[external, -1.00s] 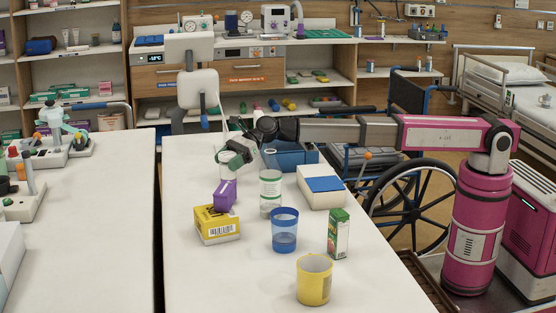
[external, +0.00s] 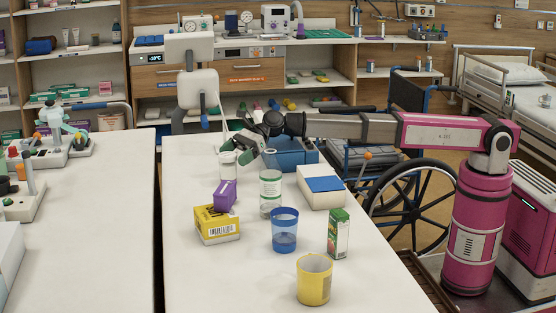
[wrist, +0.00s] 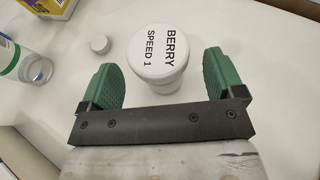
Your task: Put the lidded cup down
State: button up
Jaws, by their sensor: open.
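The lidded cup (external: 228,168) stands upright on the white table, near its far end. In the wrist view the cup (wrist: 158,58) shows its white lid from above, marked "BERRY SPEED 1". My gripper (external: 246,144) is just above and beside the cup in the external view. In the wrist view my gripper (wrist: 160,82) has its two green fingers spread wide, with gaps between each finger and the cup. It holds nothing.
A blue cup (external: 285,232), small carton (external: 338,234) and yellow mug (external: 314,282) are nearer the front.

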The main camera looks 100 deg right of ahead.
jog(key=v, duration=0.9)
jog(key=shift+w, duration=0.1)
